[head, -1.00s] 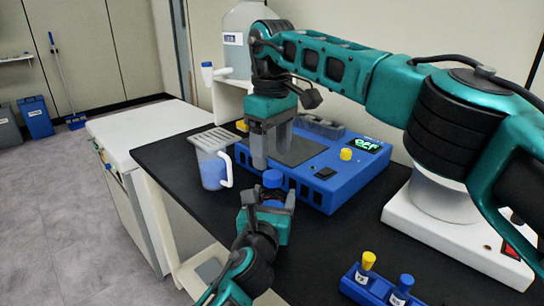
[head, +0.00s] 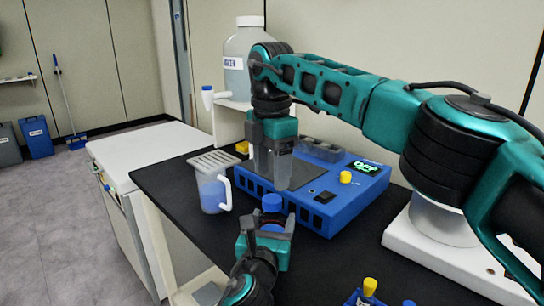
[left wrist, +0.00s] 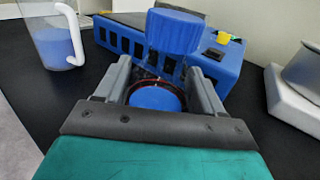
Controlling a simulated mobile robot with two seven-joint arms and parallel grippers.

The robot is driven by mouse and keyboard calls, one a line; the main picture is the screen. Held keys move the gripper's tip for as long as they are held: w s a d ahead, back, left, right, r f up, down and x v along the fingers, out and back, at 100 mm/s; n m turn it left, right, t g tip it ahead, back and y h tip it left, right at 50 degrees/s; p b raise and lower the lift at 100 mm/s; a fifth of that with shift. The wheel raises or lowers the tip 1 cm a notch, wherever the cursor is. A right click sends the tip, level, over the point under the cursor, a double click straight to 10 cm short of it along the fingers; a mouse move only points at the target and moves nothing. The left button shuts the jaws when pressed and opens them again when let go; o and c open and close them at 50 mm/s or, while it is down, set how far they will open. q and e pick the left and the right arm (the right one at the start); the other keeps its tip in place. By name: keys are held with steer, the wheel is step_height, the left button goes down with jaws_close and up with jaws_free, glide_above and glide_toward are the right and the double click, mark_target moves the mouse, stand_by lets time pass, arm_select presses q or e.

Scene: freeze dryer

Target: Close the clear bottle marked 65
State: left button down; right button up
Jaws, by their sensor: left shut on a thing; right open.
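My left gripper (head: 266,230) is shut on a small clear bottle with blue contents; the left wrist view shows its fingers on either side of it and a blue round surface of the bottle (left wrist: 156,98) between them. A ridged blue cap (left wrist: 173,32) shows above the bottle, and also above the fingers in the head view (head: 272,202). I cannot tell whether the cap is seated. No 65 marking is readable. My right gripper (head: 273,170) is open above the cap, pointing down, in front of the blue machine.
The blue machine (head: 318,214) with a lit display stands behind. A clear jug (head: 211,192) with blue liquid stands to the left. A large bottle (head: 238,70) is on a white shelf. A yellow-capped bottle (head: 369,286) stands in front, right. The black bench between is clear.

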steer(key=n, duration=0.5)
steer(key=shift+r+n, duration=0.2)
steer(key=shift+n, duration=0.2)
steer(key=n, duration=0.5)
steer(key=shift+r, duration=0.15)
steer(key=n, duration=0.5)
steer(key=shift+r+n, duration=0.15)
steer(key=shift+n, duration=0.15)
steer(key=n, duration=0.5)
steer(key=shift+r, duration=0.15)
steer(key=n, duration=0.5)
steer(key=shift+r+n, duration=0.15)
steer(key=shift+n, duration=0.25)
steer(key=n, duration=0.5)
steer(key=shift+r, duration=0.15)
steer(key=n, duration=0.5)
steer(key=shift+r+n, duration=0.15)
steer(key=shift+n, duration=0.15)
steer(key=n, duration=0.5)
steer(key=shift+r, duration=0.1)
